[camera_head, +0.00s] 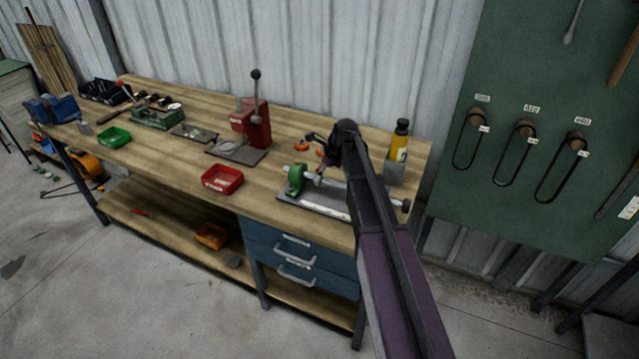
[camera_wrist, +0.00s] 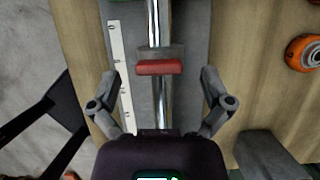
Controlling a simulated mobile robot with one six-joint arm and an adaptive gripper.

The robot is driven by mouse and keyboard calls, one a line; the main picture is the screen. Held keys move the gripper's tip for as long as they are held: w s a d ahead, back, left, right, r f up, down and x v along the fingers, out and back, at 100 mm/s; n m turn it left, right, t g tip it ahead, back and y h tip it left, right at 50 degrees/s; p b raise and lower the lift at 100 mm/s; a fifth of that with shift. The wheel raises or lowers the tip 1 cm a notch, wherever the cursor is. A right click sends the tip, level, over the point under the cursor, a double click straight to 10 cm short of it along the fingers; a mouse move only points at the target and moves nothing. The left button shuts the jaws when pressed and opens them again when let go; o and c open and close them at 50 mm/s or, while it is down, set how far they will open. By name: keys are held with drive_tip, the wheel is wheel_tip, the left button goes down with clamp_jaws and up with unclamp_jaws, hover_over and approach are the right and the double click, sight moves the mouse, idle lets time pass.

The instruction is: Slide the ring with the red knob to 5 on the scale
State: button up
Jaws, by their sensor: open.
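In the wrist view the ring (camera_wrist: 174,50) is a grey collar around a shiny rod (camera_wrist: 161,98), with a red knob (camera_wrist: 159,68) on its near side. A white scale strip (camera_wrist: 117,45) with marks runs along the left of the rod; its figures are too small to read. My gripper (camera_wrist: 160,76) is open, one finger on each side of the red knob, with gaps to it. In the head view the rod fixture, with a green end block (camera_head: 296,179), stands at the bench's right end; my arm hides part of it, and the ring cannot be made out there.
An orange round object (camera_wrist: 303,52) lies right of the fixture in the wrist view. In the head view a yellow bottle (camera_head: 401,140) stands behind the fixture. A red tray (camera_head: 222,179) and a red lever press (camera_head: 250,124) are to the left on the bench (camera_head: 180,160).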

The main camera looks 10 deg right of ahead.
drive_tip(key=shift+b+x, duration=1.35)
drive_tip(key=shift+x, duration=0.4)
